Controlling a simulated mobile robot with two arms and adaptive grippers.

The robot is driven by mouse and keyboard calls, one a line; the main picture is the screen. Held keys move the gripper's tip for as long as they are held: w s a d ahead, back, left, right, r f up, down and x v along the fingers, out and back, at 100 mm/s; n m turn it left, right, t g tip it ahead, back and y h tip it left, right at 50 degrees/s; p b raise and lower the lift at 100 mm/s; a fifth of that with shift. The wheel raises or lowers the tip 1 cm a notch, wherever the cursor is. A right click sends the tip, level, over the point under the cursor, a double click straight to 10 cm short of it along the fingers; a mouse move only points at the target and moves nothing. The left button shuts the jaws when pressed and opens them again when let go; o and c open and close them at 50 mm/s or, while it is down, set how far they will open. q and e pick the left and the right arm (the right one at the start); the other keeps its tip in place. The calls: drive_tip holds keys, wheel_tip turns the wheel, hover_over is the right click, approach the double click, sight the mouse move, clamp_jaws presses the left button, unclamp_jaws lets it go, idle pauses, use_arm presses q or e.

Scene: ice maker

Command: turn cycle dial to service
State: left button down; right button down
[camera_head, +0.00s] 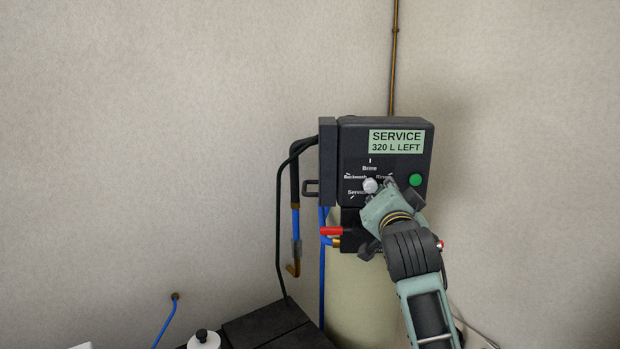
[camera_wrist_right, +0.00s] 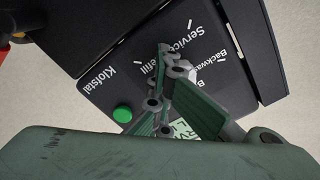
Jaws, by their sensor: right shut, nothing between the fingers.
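The black control box (camera_head: 350,140) stands in the middle of the head view, with a pale green display (camera_head: 396,141) reading "SERVICE 320 L LEFT". Which mark the dial points at I cannot tell. My right gripper (camera_head: 385,187) is shut and empty, its fingertips close at the dial's right side. In the wrist view my right gripper (camera_wrist_right: 164,62) partly covers the dial (camera_wrist_right: 184,70); whether they touch is unclear. My left gripper is out of view.
A green button (camera_head: 416,180) is right of the dial and also shows in the wrist view (camera_wrist_right: 122,114). A red-handled valve (camera_head: 332,231), dark hoses and blue tubes are at the box's lower left. A pale cylindrical tank (camera_head: 358,285) stands below. A white bottle (camera_head: 204,340) is at lower left.

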sight(373, 181)
drive_tip(key=shift+s+a+r, duration=0.15)
drive_tip(key=shift+a+r, duration=0.4)
drive_tip(key=shift+r, duration=0.25)
drive_tip(key=shift+r+n, duration=0.15)
drive_tip(key=shift+n, duration=0.6)
drive_tip(key=shift+r+n, duration=0.15)
drive_tip(key=shift+n, duration=0.6)
drive_tip(key=shift+s+y, duration=0.1)
drive_tip(key=shift+y, duration=0.2)
drive_tip(key=c, duration=2.2)
unclamp_jaws()
drive_tip(key=shift+s+a+r, duration=0.1)
drive_tip(key=shift+a, duration=0.2)
drive_tip(key=o, duration=0.6)
drive_tip(key=shift+a+f, duration=0.2)
drive_tip(key=shift+a, duration=0.2)
drive_tip(key=shift+c, duration=0.2)
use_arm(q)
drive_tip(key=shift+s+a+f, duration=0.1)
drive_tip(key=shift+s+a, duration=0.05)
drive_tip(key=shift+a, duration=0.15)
use_arm(e)
drive_tip(key=shift+s+d, duration=0.1)
drive_tip(key=shift+s, duration=0.05)
